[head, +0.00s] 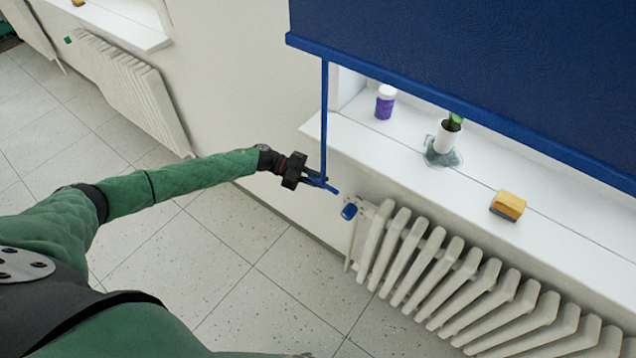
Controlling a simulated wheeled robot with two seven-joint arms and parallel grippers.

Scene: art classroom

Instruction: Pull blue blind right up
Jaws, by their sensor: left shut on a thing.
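The blue blind (470,65) hangs over the window at the top right of the head view, its bottom bar tilted across the picture above the sill. A blue pull cord (324,115) hangs from the blind's left end. My left gripper (318,181) is shut on the cord near its lower end, left of the radiator. A short blue piece of the cord shows just beyond the fingers.
A white radiator (440,265) with a blue valve knob (349,211) stands below. The tiled floor (260,290) at the left is clear.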

